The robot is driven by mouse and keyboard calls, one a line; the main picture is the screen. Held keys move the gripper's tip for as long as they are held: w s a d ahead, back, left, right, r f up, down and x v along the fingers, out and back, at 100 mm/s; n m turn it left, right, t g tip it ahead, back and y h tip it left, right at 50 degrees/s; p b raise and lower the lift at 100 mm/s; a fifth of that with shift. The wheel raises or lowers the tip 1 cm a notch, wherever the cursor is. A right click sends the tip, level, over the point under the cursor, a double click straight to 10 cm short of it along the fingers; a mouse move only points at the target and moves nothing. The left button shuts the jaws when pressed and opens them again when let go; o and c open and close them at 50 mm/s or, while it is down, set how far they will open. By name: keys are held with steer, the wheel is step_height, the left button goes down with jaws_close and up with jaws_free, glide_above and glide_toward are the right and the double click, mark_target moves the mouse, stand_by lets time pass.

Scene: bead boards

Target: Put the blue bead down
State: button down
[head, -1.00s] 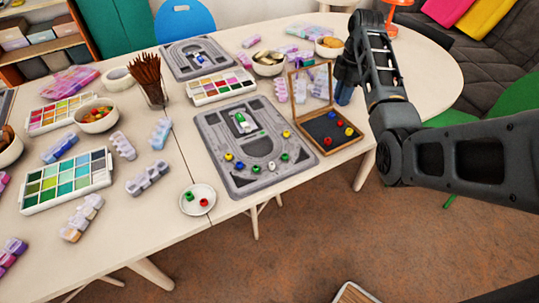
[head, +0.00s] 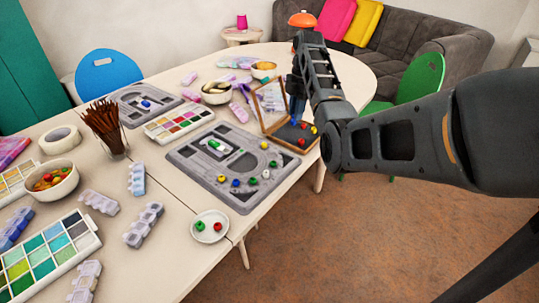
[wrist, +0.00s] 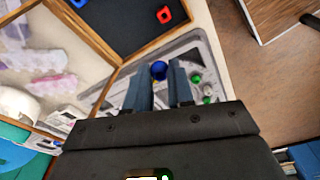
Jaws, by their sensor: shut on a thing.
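My gripper (wrist: 158,88) is shut on a blue bead (wrist: 159,70), which shows between the fingertips in the wrist view. In the head view my gripper (head: 297,112) points down by the open lid of the wooden box; the held bead cannot be told apart there. The dark box (head: 284,146) holds red and yellow beads. The wrist view shows another blue bead (wrist: 79,2) and a red bead (wrist: 164,14) in it. The grey bead board (head: 190,165) lies left of the box, with several beads along its curved groove, a blue one (head: 235,183) among them.
A white saucer (head: 211,238) with a green and a red bead stands near the table's front edge. A second grey board (head: 128,94), a paint set (head: 179,119), bowls and a jar of brown sticks (head: 105,128) stand around. The raised box lid (head: 271,103) is close to my gripper.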

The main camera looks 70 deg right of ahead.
steer(key=p, duration=0.2)
glide_above(272, 157)
steer(key=f, duration=0.4)
steer(key=d+f, duration=0.1)
steer(key=f, duration=0.1)
steer(key=shift+a+f, duration=0.15)
steer(key=shift+f, duration=1.9)
steer(key=shift+f, duration=0.45)
steer(key=shift+s+a+f, duration=0.1)
steer(key=shift+f, duration=0.15)
steer(key=c, duration=1.1)
jaws_free()
steer(key=shift+f+b, duration=0.1)
steer(key=shift+b, duration=0.2)
steer(key=shift+o, duration=0.6)
step_height(272, 157, up, 14)
steer(key=d+p, duration=0.1)
steer(key=shift+s+d+f, duration=0.2)
steer(key=shift+s, duration=0.1)
